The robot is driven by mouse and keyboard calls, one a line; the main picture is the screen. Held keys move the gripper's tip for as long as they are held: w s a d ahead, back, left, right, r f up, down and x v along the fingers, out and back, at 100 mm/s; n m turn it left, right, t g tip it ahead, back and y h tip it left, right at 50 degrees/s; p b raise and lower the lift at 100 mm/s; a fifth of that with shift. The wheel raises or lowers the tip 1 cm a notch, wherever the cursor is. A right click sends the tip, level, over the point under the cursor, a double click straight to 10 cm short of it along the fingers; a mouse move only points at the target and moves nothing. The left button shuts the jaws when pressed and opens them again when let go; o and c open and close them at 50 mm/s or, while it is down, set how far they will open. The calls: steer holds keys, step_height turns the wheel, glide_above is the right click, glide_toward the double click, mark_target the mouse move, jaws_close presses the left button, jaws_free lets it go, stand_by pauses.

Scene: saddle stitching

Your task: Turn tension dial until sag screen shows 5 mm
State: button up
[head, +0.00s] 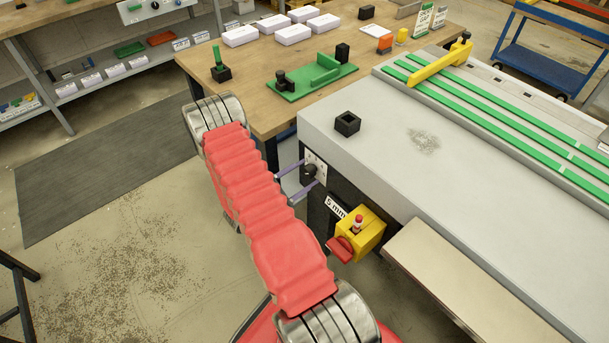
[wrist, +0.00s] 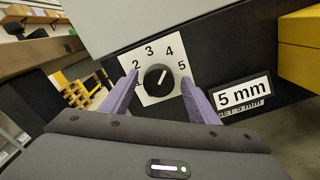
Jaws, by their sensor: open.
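The tension dial (wrist: 158,77) is a round black knob on a white plate (wrist: 150,97) numbered around its edge. Its white mark points up and right, roughly toward the 4. In the head view the dial (head: 309,174) sits on the dark front of the grey-topped machine. The sag screen (wrist: 242,94) reads 5 mm; it also shows in the head view (head: 336,207). My gripper (wrist: 158,73) is open, its two purple fingers on either side of the dial with visible gaps in the wrist view. In the head view my gripper (head: 306,173) is at the dial.
A yellow box (head: 359,235) with a red-topped button and red lever is right of the screen. The machine's grey top (head: 380,150) overhangs the dial. A pale shelf (head: 470,285) juts out further right. A wooden bench (head: 235,75) stands behind. Floor on the left is open.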

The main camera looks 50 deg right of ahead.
steer(key=shift+a, duration=0.15)
steer(key=v, duration=1.3)
steer(key=shift+a, duration=0.3)
steer(key=shift+w, duration=0.1)
steer(key=s+a+f+g+y, duration=0.2)
steer(key=s+f+g+y, duration=0.1)
steer(key=s, duration=0.3)
steer(key=s+a+r+m+g+y, duration=0.2)
steer(key=s+a+r+m+y, duration=0.2)
steer(key=a+r+y, duration=0.15)
steer(key=a+r+m+t+y, duration=0.1)
steer(key=a+r+t+y, duration=0.2)
steer(key=r, duration=0.8)
steer(key=a+r+m+t+y, duration=0.2)
steer(key=a+r+t, duration=0.4)
steer(key=a+r, duration=0.4)
steer(key=a+r+m+t+y, duration=0.2)
steer(key=a+r+t+y, duration=0.2)
steer(key=a+r, duration=0.3)
step_height(320, 180, up, 5)
steer(key=shift+f+t, duration=0.15)
steer(key=shift+t, duration=0.65)
